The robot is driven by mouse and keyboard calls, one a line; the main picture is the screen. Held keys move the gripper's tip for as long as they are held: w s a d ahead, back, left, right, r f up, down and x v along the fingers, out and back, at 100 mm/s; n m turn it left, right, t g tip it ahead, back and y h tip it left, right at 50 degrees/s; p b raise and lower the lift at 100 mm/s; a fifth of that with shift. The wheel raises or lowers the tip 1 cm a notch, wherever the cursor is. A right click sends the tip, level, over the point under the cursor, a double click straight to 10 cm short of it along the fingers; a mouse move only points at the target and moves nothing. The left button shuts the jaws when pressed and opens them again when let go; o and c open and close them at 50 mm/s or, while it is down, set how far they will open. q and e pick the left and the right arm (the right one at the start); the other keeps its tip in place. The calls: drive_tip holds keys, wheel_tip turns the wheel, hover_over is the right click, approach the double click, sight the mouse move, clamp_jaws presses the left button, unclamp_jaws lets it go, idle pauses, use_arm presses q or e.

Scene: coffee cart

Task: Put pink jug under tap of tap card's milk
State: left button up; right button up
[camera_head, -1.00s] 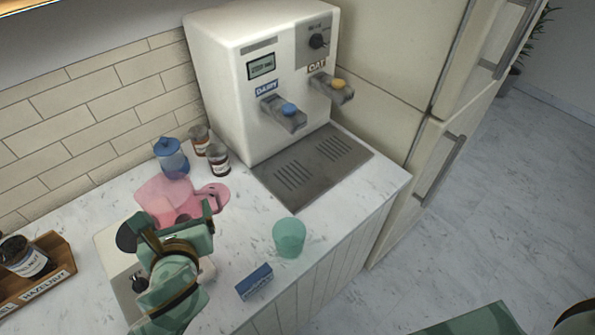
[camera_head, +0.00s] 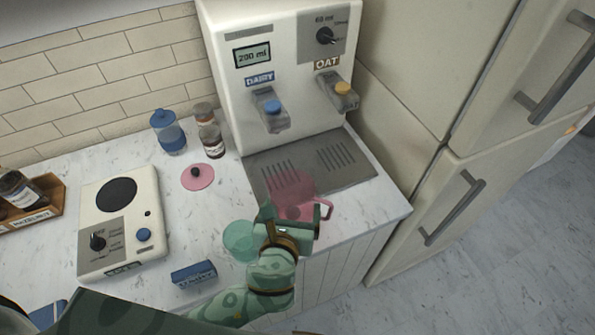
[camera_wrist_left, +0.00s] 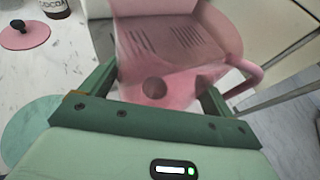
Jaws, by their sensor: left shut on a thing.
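The translucent pink jug (camera_head: 291,190) is held by my left gripper (camera_head: 289,212), in front of the milk dispenser and before its drip tray (camera_head: 352,172). The left wrist view shows the pink jug (camera_wrist_left: 180,45) between the two green fingers, its handle to the right. My right gripper is not in view.
A pink lid (camera_head: 198,178) lies on the counter. A hot plate (camera_head: 120,225), a blue jar (camera_head: 168,135) and brown jars (camera_head: 210,140) stand further left. A fridge (camera_head: 440,130) bounds the right.

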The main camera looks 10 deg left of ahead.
sight(305, 219)
use_arm(q)
drive_tip(key=shift+s+d+f, duration=0.2)
drive_tip(key=shift+d+f, duration=0.05)
drive_tip(key=shift+d, duration=0.35)
drive_tip(key=shift+s+d+f, duration=0.2)
drive_tip(key=shift+d, duration=0.4)
drive_tip(key=shift+d+f, duration=0.15)
drive_tip(key=shift+d, duration=0.2)
drive_tip(key=shift+h, duration=0.3)
drive_tip(key=w+a, duration=0.3)
drive_tip(key=w, duration=0.2)
drive_tip(key=w+a, duration=0.3)
drive_tip(key=w, duration=0.1)
drive_tip(key=w+a, duration=0.3)
drive_tip(key=w, duration=0.2)
drive_tip(key=shift+w+a+f, duration=0.1)
drive_tip(key=shift+w+a, duration=0.1)
drive_tip(key=shift+w, duration=0.15)
drive_tip(key=shift+w+f, duration=0.1)
drive_tip(key=shift+f, duration=0.05)
wheel_tip(305, 219, down, 3)
drive_tip(key=shift+f+b, duration=0.2)
drive_tip(key=shift+b, duration=0.65)
drive_tip(key=shift+r, duration=0.1)
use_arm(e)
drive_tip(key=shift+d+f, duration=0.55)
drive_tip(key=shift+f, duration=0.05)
use_arm(q)
drive_tip(key=o, duration=1.1)
drive_tip(key=shift+f, duration=0.2)
